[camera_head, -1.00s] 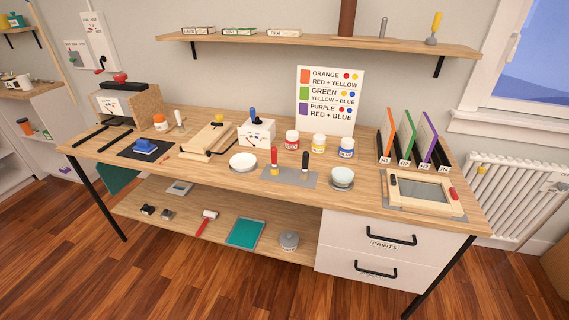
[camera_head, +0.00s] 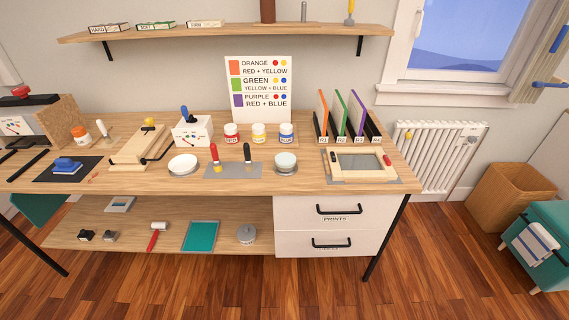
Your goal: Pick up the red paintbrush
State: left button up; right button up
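A red-handled tool (camera_head: 214,153), which looks like the red paintbrush, is on a grey mat (camera_head: 232,173) near the front of the workbench. Its lower end looks yellowish, but it is too small to make out bristles. A similar black-handled tool (camera_head: 247,152) is on the same mat to its right. Neither of my grippers shows in the head view.
On the workbench, a white bowl (camera_head: 183,165) is left of the mat and a pale bowl (camera_head: 286,160) is right of it. Paint jars (camera_head: 259,133) stand behind. A framed screen (camera_head: 360,164) lies at the right. Wooden floor (camera_head: 200,290) in front is clear.

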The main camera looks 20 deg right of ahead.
aim_at(218, 167)
jog(key=i+j, duration=0.1)
jog(key=j, duration=0.25)
jog(key=i+j+z, duration=0.15)
jog(key=j, duration=0.15)
jog(key=i+j, duration=0.1)
jog(key=j, duration=0.25)
jog(key=i+j+z, duration=0.15)
jog(key=j, duration=0.2)
jog(key=k, duration=0.05)
